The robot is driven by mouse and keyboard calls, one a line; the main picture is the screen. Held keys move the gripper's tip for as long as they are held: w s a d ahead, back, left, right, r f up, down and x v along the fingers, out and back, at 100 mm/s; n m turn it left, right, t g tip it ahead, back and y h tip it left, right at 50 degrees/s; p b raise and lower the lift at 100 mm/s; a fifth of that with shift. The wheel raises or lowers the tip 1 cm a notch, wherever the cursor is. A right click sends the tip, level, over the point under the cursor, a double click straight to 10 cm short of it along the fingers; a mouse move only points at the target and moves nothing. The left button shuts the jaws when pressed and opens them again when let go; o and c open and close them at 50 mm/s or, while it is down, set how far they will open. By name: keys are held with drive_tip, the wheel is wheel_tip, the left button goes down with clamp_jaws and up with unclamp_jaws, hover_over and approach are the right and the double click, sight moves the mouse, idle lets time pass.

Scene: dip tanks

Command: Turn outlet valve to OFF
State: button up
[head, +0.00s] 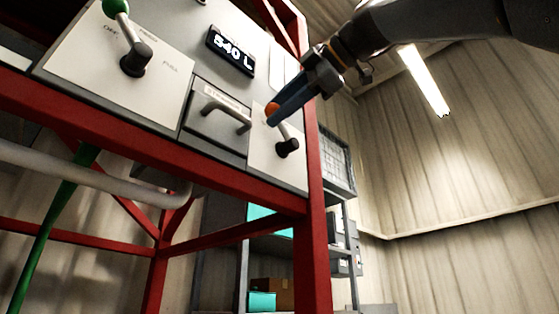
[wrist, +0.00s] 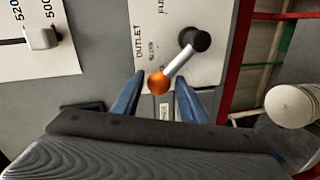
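The outlet valve is a short metal lever with an orange ball (head: 272,108) on a black pivot (head: 287,147), on a pale panel. In the head view it leans up and left from the pivot. In the wrist view the orange ball (wrist: 158,82) is near the panel's OUTLET and SLOW lettering, with FULL partly visible higher up; I cannot see an OFF mark there. My gripper (head: 281,108) reaches in from the upper right. In the wrist view my gripper (wrist: 158,80) is open, its blue fingers on either side of the ball with visible gaps.
A larger lever with a green ball (head: 115,7) is on the left panel. A drawer-like box with a grey handle (head: 227,117) sits between the panels. A display (head: 231,50) reads 540 L. A red frame (head: 312,230) edges the tank; shelves (head: 345,225) stand behind.

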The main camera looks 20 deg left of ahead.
drive_tip(key=shift+o, duration=0.5)
drive_tip(key=v, duration=0.7)
drive_tip(key=shift+s+d, duration=0.15)
drive_tip(key=shift+d, duration=0.15)
drive_tip(key=shift+r, duration=0.1)
